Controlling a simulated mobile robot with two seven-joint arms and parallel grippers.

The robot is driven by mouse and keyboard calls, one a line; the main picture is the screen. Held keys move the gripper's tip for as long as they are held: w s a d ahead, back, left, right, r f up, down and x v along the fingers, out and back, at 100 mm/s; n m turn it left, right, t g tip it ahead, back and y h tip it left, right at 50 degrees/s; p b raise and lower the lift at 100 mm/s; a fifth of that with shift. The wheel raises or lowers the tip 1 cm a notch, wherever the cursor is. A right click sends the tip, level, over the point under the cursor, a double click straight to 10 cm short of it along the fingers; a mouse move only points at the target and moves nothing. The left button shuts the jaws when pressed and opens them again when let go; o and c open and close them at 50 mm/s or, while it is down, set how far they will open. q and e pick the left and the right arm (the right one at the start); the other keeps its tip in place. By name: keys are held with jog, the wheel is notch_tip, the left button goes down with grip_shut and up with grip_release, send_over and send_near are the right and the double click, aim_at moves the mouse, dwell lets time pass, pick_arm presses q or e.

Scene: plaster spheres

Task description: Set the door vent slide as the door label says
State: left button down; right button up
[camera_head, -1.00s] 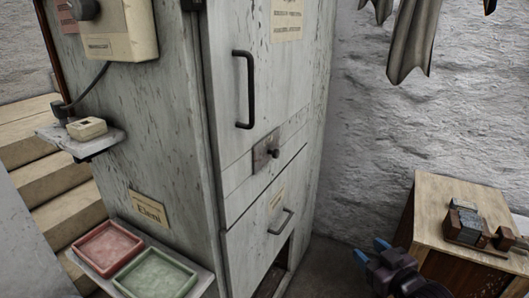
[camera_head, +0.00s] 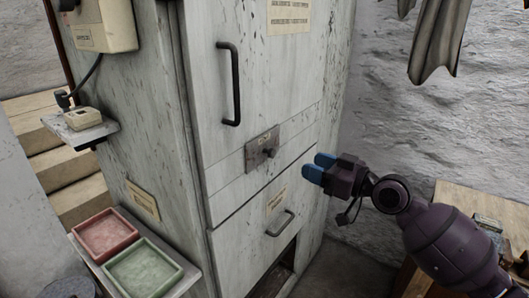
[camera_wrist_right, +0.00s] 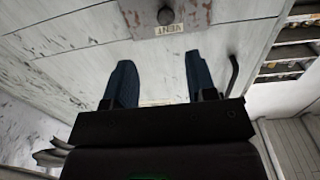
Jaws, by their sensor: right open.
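The vent slide (camera_head: 256,157) is a dark metal plate with a round knob (camera_head: 268,152) on the pale, worn cabinet door (camera_head: 215,95). In the right wrist view the knob (camera_wrist_right: 165,16) stands near the top edge, beside a small tag (camera_wrist_right: 180,29) reading VENT upside down. The door label (camera_head: 289,17) is a paper high on the door; its print is too small to read. My right gripper (camera_head: 316,167) has blue fingers, is open and empty, and is to the right of the knob, apart from it. My left gripper is out of view.
A dark bar handle (camera_head: 236,85) stands up-left of the slide. A lower door has its own handle (camera_head: 281,224). Red (camera_head: 105,233) and green (camera_head: 146,268) trays sit on a ledge at left. A wooden table (camera_head: 455,198) is partly behind my right arm.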

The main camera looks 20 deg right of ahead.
aim_at(275, 153)
jog(key=x, duration=1.1)
jog(key=shift+s+a+p, duration=0.3)
jog(key=shift+a, duration=0.05)
grip_shut()
